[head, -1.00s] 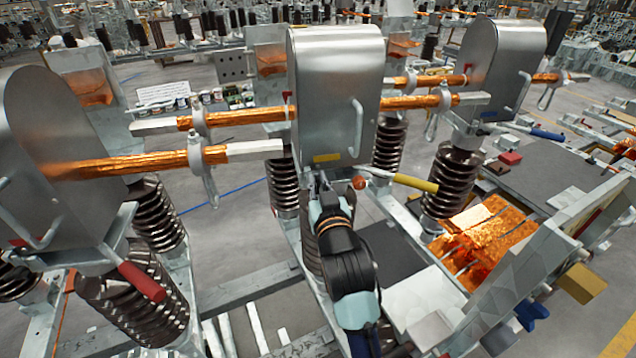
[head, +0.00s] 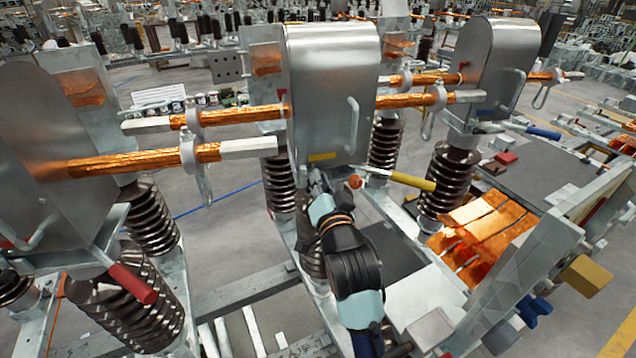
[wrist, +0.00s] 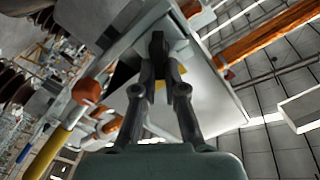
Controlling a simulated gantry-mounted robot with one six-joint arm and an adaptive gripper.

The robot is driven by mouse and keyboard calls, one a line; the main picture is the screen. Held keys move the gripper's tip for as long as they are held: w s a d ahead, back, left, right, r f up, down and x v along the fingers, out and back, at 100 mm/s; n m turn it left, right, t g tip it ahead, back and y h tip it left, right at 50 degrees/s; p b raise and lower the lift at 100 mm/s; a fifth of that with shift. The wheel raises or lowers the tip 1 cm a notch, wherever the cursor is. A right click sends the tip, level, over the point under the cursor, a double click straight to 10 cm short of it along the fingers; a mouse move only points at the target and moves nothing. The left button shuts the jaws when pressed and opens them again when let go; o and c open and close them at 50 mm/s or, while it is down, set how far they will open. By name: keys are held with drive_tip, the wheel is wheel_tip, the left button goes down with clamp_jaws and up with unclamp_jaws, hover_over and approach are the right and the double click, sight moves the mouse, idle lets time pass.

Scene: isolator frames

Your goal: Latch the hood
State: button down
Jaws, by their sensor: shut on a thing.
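The hood (head: 330,90) is a tall silver metal cover with a rounded top, a side handle (head: 353,120) and a yellow label (head: 322,157) near its lower edge. It stands over the middle insulator. My gripper (head: 318,184) is just below the hood's lower front edge. In the wrist view, my gripper (wrist: 158,60) has its fingertips together on a small dark part, apparently the latch, against the hood's pale underside (wrist: 215,95). The fingertips hide most of that part. A yellow-handled lever (head: 413,181) with a red ball (head: 355,182) sticks out right of my gripper, apart from it.
Similar hoods stand at left (head: 45,150) and right (head: 490,65). Copper-wrapped bars (head: 150,160) run between them. Ribbed insulators (head: 450,180) stand below. A red-handled lever (head: 132,283) is at lower left. Copper plates (head: 485,230) lie to the right.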

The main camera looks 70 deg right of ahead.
drive_tip(key=shift+s+d+f+m+b, duration=0.1)
drive_tip(key=shift+f+m+b, duration=0.25)
drive_tip(key=shift+m, duration=1.25)
drive_tip(key=shift+w+a+f+m+b, duration=0.1)
drive_tip(key=shift+f+m+b, duration=0.25)
drive_tip(key=shift+m, duration=1.25)
drive_tip(key=shift+s+d+f+m+b, duration=0.1)
drive_tip(key=shift+f+m+b, duration=0.2)
drive_tip(key=shift+m, duration=1.3)
drive_tip(key=c, duration=1.2)
unclamp_jaws()
drive_tip(key=shift+r, duration=0.1)
drive_tip(key=v, duration=0.7)
drive_tip(key=shift+s+a, duration=0.2)
